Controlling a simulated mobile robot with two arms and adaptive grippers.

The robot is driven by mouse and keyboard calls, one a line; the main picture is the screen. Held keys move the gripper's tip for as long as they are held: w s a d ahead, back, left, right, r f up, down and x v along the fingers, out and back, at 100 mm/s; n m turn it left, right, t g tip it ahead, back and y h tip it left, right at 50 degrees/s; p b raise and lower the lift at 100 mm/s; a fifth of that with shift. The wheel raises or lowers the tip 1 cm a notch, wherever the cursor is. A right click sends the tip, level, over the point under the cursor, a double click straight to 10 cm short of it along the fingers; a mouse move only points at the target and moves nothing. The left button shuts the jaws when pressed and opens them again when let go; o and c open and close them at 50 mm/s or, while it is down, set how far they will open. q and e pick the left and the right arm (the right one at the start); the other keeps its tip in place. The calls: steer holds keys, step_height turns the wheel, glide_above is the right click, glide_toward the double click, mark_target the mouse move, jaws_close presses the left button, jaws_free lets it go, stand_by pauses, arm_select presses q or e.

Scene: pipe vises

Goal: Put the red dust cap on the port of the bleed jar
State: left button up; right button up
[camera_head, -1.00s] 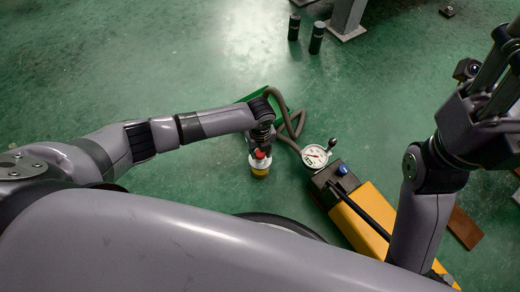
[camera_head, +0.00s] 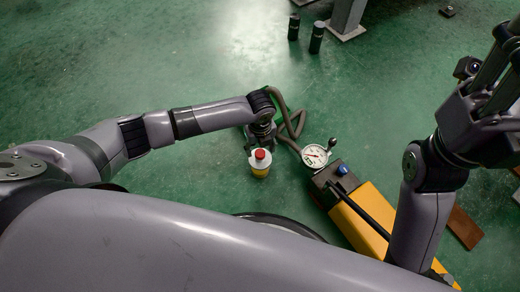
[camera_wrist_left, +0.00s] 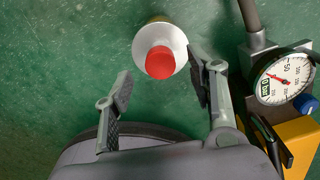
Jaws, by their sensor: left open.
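The red dust cap (camera_head: 260,153) sits upright on top of the bleed jar (camera_head: 259,168), a small jar with a white upper part and a yellow lower part standing on the green floor. In the left wrist view the red cap (camera_wrist_left: 160,62) is centred on the jar's white top (camera_wrist_left: 177,43); the port under it is hidden. My left gripper (camera_wrist_left: 160,67) is open, its fingers to either side of the cap and apart from it. In the head view its fingers are hard to make out behind the jar. My right gripper (camera_head: 500,75) is raised at the right, its fingertips cut off.
A yellow pump (camera_head: 360,215) with a round dial gauge (camera_head: 314,155) and a grey hose (camera_head: 298,120) stands right of the jar. Two dark cylinders (camera_head: 316,37) stand at the back. A brown plate (camera_head: 464,228) lies at right.

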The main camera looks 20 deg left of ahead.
mark_target(260, 153)
arm_select(q)
step_height(260, 153, up, 9)
stand_by(0.3)
stand_by(0.4)
